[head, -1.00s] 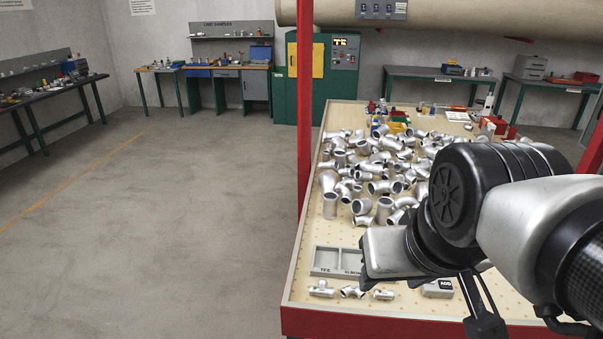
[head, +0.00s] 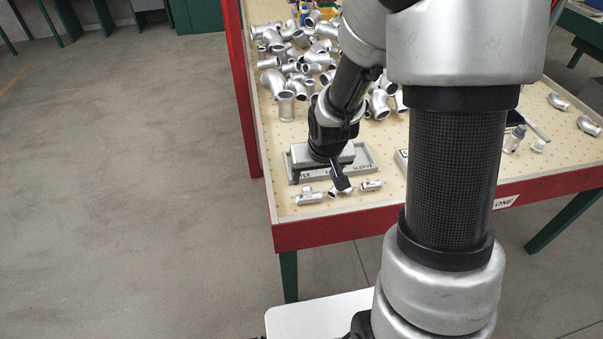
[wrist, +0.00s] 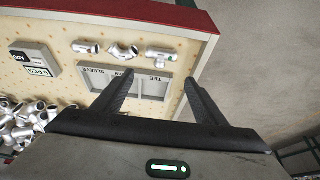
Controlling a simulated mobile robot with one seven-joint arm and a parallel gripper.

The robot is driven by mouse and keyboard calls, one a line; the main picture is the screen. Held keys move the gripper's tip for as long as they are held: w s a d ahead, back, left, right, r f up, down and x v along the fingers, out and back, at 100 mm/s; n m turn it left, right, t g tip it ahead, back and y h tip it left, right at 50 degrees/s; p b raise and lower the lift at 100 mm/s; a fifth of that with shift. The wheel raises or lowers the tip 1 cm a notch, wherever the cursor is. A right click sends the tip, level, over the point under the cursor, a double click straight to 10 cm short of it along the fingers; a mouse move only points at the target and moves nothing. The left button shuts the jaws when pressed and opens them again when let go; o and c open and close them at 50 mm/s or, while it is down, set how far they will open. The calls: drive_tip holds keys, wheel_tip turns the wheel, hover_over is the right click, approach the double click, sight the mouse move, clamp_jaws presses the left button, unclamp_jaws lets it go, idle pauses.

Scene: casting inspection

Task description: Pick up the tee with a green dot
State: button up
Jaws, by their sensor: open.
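Three silver fittings lie in a row near the table's front edge. The left one in the head view is a tee (head: 309,198). In the wrist view the tee (wrist: 160,56) is at the right of the row, and a small greenish mark seems to show on it. The elbow (wrist: 124,50) is in the middle and the sleeve-like piece (wrist: 86,47) is at the other end. My gripper (wrist: 158,79) is open and empty above the labelled grey tray, pointing down, apart from the fittings. In the head view my gripper (head: 338,180) partly hides the middle fitting.
The grey tray (head: 368,153) has compartments labelled for tee and sleeve; my gripper covers part of it. A heap of silver fittings (head: 286,105) lies behind it. A grey box (wrist: 36,58) stands beside the row. A red post (head: 243,95) rises at the table's left.

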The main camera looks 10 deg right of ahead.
hover_over(309, 194)
drive_tip(key=s, duration=0.2)
wheel_tip(309, 194, down, 9)
drive_tip(key=shift+f+b, duration=0.1)
drive_tip(key=shift+b, duration=0.2)
drive_tip(key=x, duration=0.5)
drive_tip(key=shift+s+f, duration=0.15)
drive_tip(key=shift+f, duration=0.05)
drive_tip(key=c, duration=0.9)
